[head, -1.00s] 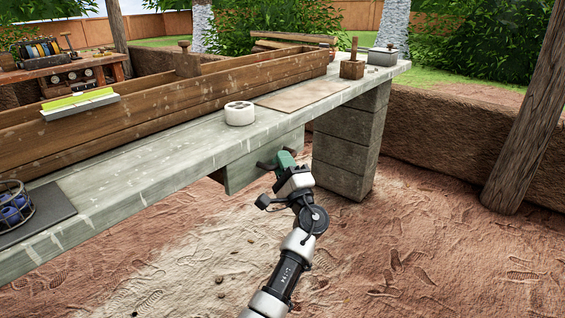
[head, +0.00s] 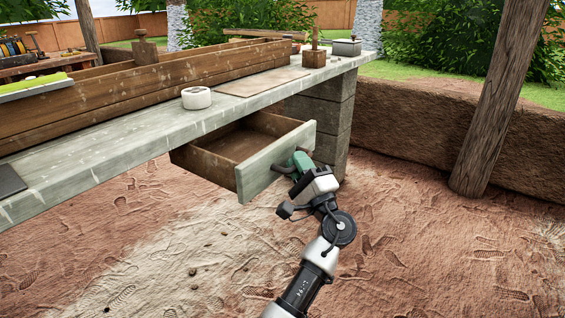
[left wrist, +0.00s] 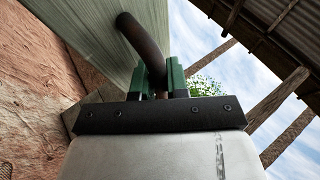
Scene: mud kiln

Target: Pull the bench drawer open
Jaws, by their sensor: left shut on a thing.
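The bench drawer (head: 262,165) hangs under the bench top and stands well out from it. Its wooden inside shows, and the part I can see is empty. Its grey-green front also fills the upper left of the left wrist view (left wrist: 95,40). My left gripper (head: 293,166) is at the drawer front, shut on the dark curved handle (left wrist: 140,40). In the left wrist view the green fingers stand on both sides of the handle. My right gripper is not in view.
The bench (head: 110,160) bears a white round pot (head: 196,98), a flat board (head: 245,84) and a long wooden trough (head: 150,95). A block pillar (head: 335,115) stands just behind my left gripper. A wooden post (head: 497,100) stands at right. The dirt floor in front is clear.

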